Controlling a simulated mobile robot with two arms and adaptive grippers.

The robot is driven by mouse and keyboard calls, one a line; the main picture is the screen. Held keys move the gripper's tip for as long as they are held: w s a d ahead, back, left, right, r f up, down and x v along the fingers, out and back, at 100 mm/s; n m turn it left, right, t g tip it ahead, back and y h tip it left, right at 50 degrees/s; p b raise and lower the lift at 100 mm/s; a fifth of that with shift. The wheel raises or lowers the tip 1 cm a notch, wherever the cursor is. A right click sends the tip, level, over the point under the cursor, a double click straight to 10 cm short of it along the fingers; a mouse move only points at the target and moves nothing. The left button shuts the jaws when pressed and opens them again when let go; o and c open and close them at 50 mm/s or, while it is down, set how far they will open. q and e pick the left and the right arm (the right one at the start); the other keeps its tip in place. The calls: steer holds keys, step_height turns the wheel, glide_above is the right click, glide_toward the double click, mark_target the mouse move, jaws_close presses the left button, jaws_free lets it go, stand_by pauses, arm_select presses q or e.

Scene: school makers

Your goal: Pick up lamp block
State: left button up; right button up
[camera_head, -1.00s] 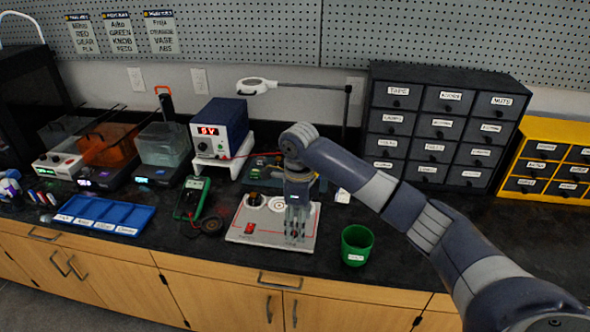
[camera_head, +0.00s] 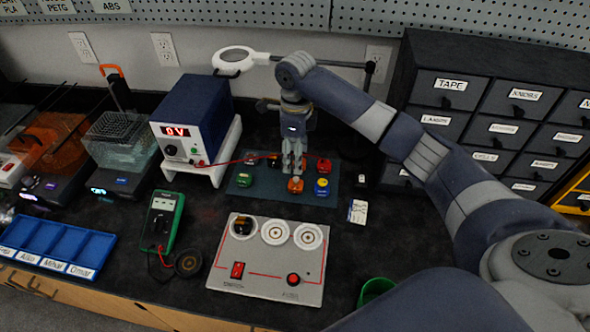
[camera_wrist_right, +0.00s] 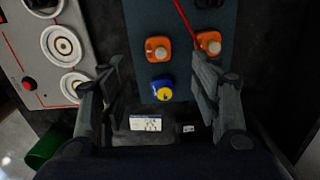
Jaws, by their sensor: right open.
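Several small blocks sit on a dark blue mat (camera_head: 236,188). An orange block with a pale round top (camera_head: 295,185) lies just below my right gripper (camera_head: 291,170); it also shows between the open fingers in the right wrist view (camera_wrist_right: 158,48). A blue block with a yellow top (camera_head: 321,187) is beside it. A second orange block (camera_wrist_right: 209,42) is by the right finger in the wrist view. Red (camera_head: 324,166) and green (camera_head: 244,178) blocks also stand on the mat. I cannot tell which is the lamp block. My right gripper points down, open and empty.
A grey panel with round sockets (camera_head: 268,262) lies in front of the mat. A power supply (camera_head: 190,120) stands left, with a red wire onto the mat. A magnifier lamp (camera_head: 240,58) overhangs behind. A green cup (camera_head: 376,288) and drawer cabinet (camera_head: 470,110) are right.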

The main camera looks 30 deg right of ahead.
mark_target(296, 178)
steer(key=f, duration=0.3)
steer(key=shift+s+a+f, duration=0.1)
steer(key=shift+s+f, duration=0.2)
steer(key=shift+f, duration=0.45)
step_height(296, 178, down, 5)
steer(key=shift+w+p, duration=0.1)
steer(key=shift+p, duration=0.5)
steer(key=shift+f, duration=0.4)
steer(key=shift+c, duration=0.3)
arm_select(q)
steer(key=s, duration=0.2)
steer(key=s+r, duration=0.1)
steer(key=shift+a, duration=0.3)
arm_select(e)
steer(key=c, duration=1)
